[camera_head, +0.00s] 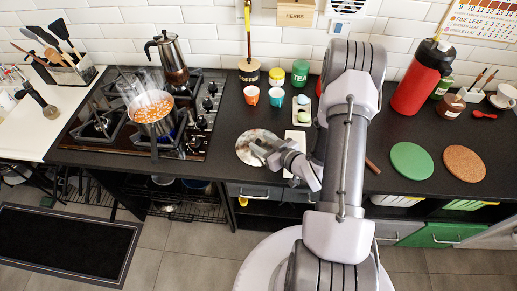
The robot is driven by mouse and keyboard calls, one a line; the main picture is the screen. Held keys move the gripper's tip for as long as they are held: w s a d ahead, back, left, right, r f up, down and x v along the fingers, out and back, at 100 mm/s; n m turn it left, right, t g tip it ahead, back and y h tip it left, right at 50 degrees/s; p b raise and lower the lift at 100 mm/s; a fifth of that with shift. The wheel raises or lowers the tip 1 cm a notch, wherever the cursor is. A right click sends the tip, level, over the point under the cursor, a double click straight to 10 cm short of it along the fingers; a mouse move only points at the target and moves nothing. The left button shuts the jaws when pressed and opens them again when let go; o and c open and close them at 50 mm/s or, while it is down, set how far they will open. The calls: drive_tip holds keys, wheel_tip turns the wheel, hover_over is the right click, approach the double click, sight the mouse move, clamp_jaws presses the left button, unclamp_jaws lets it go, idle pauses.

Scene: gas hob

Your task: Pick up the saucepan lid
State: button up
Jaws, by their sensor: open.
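A round, mottled grey and beige disc (246,139) lies on the dark worktop right of the hob; it appears to be the saucepan lid, but I cannot make out its knob. My gripper (258,150) reaches in from the right and its open jaws overlap the disc's middle in the picture. I cannot tell whether the fingers touch it or are just above it. A steaming saucepan (152,114) with orange contents stands uncovered on the gas hob, its handle toward the front.
A moka pot (170,58) stands behind the saucepan. An orange cup (251,95), a teal cup (277,96) and small jars stand behind the disc. A white tray (296,138) lies to its right. A red extinguisher-like bottle (421,78) and round green mat (411,161) are farther right.

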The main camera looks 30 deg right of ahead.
drive_tip(key=shift+x, duration=1.2)
clamp_jaws()
idle(0.4)
